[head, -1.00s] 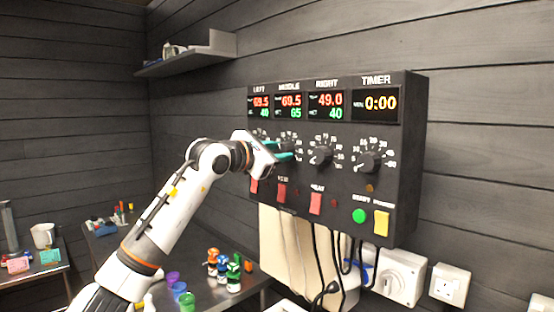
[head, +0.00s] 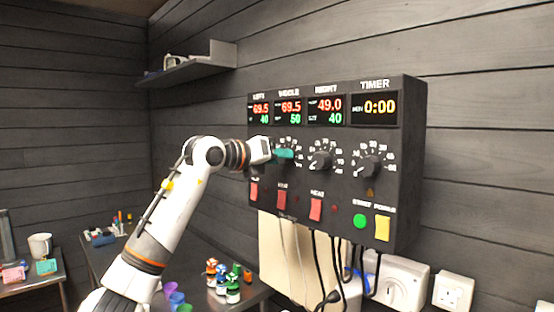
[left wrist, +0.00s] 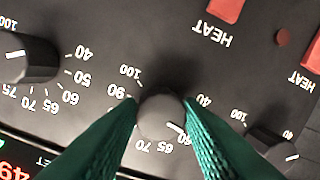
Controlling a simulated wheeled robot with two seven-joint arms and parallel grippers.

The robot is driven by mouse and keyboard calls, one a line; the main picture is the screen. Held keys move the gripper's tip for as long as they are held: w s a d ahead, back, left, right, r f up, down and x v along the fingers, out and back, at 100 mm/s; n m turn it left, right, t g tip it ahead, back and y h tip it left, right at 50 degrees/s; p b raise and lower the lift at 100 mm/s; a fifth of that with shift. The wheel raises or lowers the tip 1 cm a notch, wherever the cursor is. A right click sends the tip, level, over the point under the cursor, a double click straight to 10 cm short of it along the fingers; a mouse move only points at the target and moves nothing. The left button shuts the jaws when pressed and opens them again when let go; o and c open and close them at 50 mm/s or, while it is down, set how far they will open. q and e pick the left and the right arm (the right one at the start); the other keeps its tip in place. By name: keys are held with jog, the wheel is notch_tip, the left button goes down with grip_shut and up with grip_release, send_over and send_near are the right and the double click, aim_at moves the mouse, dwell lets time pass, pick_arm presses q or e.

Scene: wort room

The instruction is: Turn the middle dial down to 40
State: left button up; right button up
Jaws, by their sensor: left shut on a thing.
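The control box (head: 335,215) is on the wall, with LEFT, MIDDLE, RIGHT and TIMER displays. The middle display (head: 289,108) reads 69.5 in red and 50 in green. My left gripper (head: 284,154) has its teal fingers shut on the middle dial, largely hiding it in the head view. In the left wrist view the middle dial (left wrist: 160,118) is a round dark knob between the two fingers, its white pointer mark at the lower right. My right gripper is not in view.
The right dial (head: 320,161) and timer dial (head: 368,166) are close beside, with red switches (head: 316,209) below. The left and right displays both show green 40. Small bottles (head: 232,292) and cups stand on the table below. A shelf (head: 190,68) is above left.

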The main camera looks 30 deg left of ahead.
pick_arm(q)
jog(key=shift+a+r+n+h, duration=0.1)
jog(key=shift+n+h, duration=0.2)
jog(key=shift+n, duration=1.55)
jog(key=shift+n+h, duration=0.3)
jog(key=shift+n, duration=1.55)
jog(key=o, duration=1)
jog(key=b+v, duration=0.5)
jog(key=v, duration=0.7)
jog(key=shift+a+r, duration=0.1)
jog(key=shift+w, duration=0.1)
